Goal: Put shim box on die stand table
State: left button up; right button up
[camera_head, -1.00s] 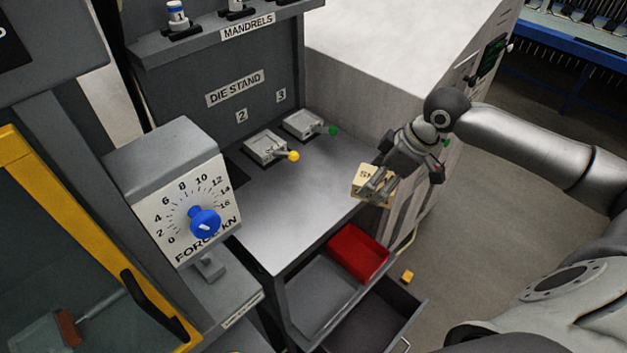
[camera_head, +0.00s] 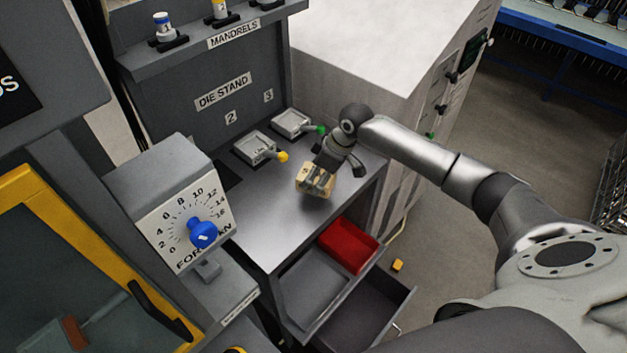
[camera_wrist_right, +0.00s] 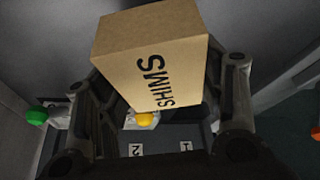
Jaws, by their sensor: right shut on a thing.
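The shim box (camera_head: 308,177) is a small tan carton; its "SHIMS" print shows in the right wrist view (camera_wrist_right: 150,50). My right gripper (camera_head: 322,180) is shut on it, with a finger on each side of the box in the right wrist view (camera_wrist_right: 165,85). The box is over the die stand table (camera_head: 270,225), a grey metal top; I cannot tell whether it touches the surface. My left gripper is not in view.
Two grey dies with a yellow knob (camera_head: 282,157) and a green knob (camera_head: 320,129) sit at the table's back. A force dial box (camera_head: 180,205) stands at left. An open drawer with a red bin (camera_head: 347,246) is below the front edge. The table's front middle is clear.

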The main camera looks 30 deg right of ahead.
jog(key=shift+w+a+f, duration=0.15)
jog(key=shift+w+f, duration=0.2)
jog(key=shift+w+f+p, duration=0.15)
jog(key=shift+f+p, duration=0.15)
jog(key=shift+f, duration=1.45)
jog(key=o, duration=1.2)
jog(key=shift+f, duration=0.1)
jog(key=b+v, duration=0.2)
jog(key=v, duration=1)
